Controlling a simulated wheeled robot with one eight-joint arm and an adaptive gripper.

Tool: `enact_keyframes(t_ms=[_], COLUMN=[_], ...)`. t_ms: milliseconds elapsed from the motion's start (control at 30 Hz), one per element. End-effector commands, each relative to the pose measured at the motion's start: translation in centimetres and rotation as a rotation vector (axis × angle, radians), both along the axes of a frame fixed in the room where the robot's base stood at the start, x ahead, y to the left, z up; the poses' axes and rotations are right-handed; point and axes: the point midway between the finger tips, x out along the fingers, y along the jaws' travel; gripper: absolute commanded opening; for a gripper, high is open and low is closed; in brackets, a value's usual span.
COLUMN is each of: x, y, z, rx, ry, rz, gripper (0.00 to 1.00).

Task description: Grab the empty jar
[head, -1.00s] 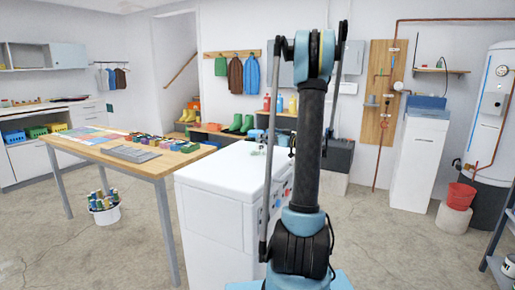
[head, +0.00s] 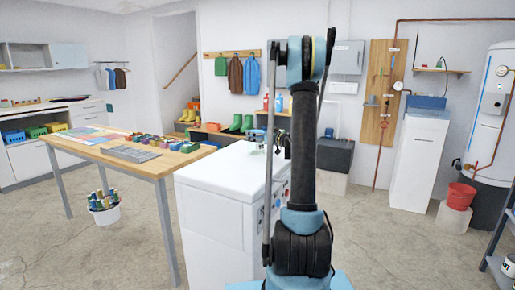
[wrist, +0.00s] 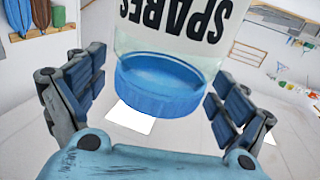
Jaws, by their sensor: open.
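A clear jar with a blue lid (wrist: 160,85) and a white label reading "SPARES" fills the upper middle of the wrist view. The lettering appears upside down there, with the lid toward my gripper. My gripper (wrist: 160,108) is open, with one dark blue-grey finger on each side of the lid. I see no finger closed on the jar. The jar's far end is cut off by the picture edge. In the head view, my gripper (head: 280,143) is small and partly behind my arm, over the white appliance (head: 215,190).
A wooden worktable (head: 90,153) with colored items stands left of the appliance. A white bucket (head: 104,213) of rolled or tube-like items is on the floor near it. A red bucket (head: 461,195) stands at right by the water heater (head: 492,110). Floor between is clear.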

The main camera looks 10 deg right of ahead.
Motion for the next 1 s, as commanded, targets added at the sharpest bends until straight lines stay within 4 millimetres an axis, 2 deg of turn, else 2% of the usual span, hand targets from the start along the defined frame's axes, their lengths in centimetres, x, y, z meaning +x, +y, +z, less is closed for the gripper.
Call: enact_keyframes(t_ms=[67,300,367,400,733,867,1000], x=[0.0,0.0,0.0,0.0,0.0,-0.1,-0.1], y=[0.0,0.0,0.0,0.0,-0.1,-0.1,-0.1], z=[0.0,0.0,0.0,0.0,0.8,2.4,4.9], rx=[0.0,0.0,0.0,0.0,0.0,0.0,0.0], ry=[0.0,0.0,0.0,0.0,0.0,0.0,0.0], rz=[0.0,0.0,0.0,0.0,0.0,0.0,-0.001], gripper=[0.91,0.36,0.23,0.2,0.2,0.2,0.2])
